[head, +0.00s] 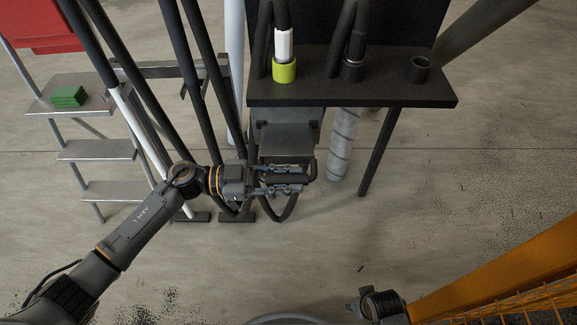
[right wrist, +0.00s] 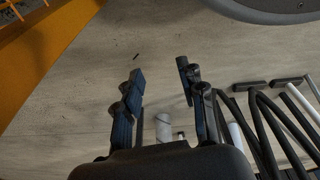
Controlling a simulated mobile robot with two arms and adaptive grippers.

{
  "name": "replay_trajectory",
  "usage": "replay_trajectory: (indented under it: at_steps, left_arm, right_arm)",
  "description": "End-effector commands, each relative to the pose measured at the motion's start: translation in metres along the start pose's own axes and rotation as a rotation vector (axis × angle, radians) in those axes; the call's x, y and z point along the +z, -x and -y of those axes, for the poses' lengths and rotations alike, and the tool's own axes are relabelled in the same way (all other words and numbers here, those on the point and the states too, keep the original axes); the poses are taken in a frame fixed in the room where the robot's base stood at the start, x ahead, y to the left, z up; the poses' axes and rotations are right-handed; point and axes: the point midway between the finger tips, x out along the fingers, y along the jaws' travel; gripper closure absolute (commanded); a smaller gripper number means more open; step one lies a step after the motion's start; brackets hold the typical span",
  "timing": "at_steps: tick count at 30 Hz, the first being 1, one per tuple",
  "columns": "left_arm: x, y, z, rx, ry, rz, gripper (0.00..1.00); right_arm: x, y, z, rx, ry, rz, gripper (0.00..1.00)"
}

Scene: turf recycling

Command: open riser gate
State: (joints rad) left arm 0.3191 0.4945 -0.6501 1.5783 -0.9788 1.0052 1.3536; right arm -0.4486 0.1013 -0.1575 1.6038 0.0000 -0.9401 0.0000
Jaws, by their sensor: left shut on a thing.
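The riser gate appears to be the grey box-like piece (head: 287,135) under the black table in the head view. A dark handle bar (head: 314,166) stands at its front right. My left gripper (head: 298,181) reaches in from the left, level, in front of the grey piece. Its fingers are shut around the dark bar of the handle, and they hide part of it. My right gripper (right wrist: 160,82) shows in the right wrist view with its two fingers wide apart and nothing between them.
The black table (head: 350,92) carries hoses and a yellow-green collar (head: 284,71). A ribbed pipe (head: 343,145) stands right of the gate. Metal steps (head: 95,150) with a green block (head: 68,96) stand at left. An orange frame (head: 510,265) is at lower right. Floor between is clear.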

Motion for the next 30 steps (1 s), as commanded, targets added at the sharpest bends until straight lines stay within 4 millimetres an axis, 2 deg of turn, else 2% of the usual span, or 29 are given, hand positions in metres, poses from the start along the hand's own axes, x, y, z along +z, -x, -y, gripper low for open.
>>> replay_trajectory:
  at_steps: [2, 6, 7, 10, 18, 22, 26, 30]
  left_arm:
    - [0.000, 0.001, -0.005, 0.002, 0.004, 0.006, 1.00]
    - [0.002, 0.001, -0.004, 0.001, 0.002, 0.006, 1.00]
    - [0.002, 0.001, -0.004, 0.000, 0.002, 0.006, 0.75]
    - [0.002, 0.001, -0.004, 0.000, 0.002, 0.005, 0.55]
    - [0.000, 0.001, -0.003, -0.001, 0.001, 0.002, 0.54]
    - [0.001, 0.007, -0.003, -0.001, 0.001, 0.004, 0.54]
    - [0.001, 0.026, -0.003, -0.002, 0.002, 0.007, 0.54]
    - [0.002, 0.057, -0.003, -0.002, 0.002, 0.008, 0.54]
  right_arm:
    - [0.008, -0.007, 0.001, -0.001, 0.001, 0.008, 0.60]
    - [0.006, -0.008, 0.001, -0.001, 0.001, 0.003, 0.60]
    - [0.006, -0.008, 0.001, -0.001, 0.001, 0.003, 0.60]
    - [0.006, -0.008, 0.001, -0.001, 0.001, 0.003, 0.60]
    - [0.006, -0.008, 0.001, -0.001, 0.001, 0.004, 0.60]
    - [0.007, -0.008, 0.001, -0.001, 0.001, 0.005, 0.60]
    - [0.006, -0.008, 0.001, -0.001, 0.001, 0.004, 0.60]
    - [0.006, -0.008, 0.001, -0.001, 0.001, 0.004, 0.60]
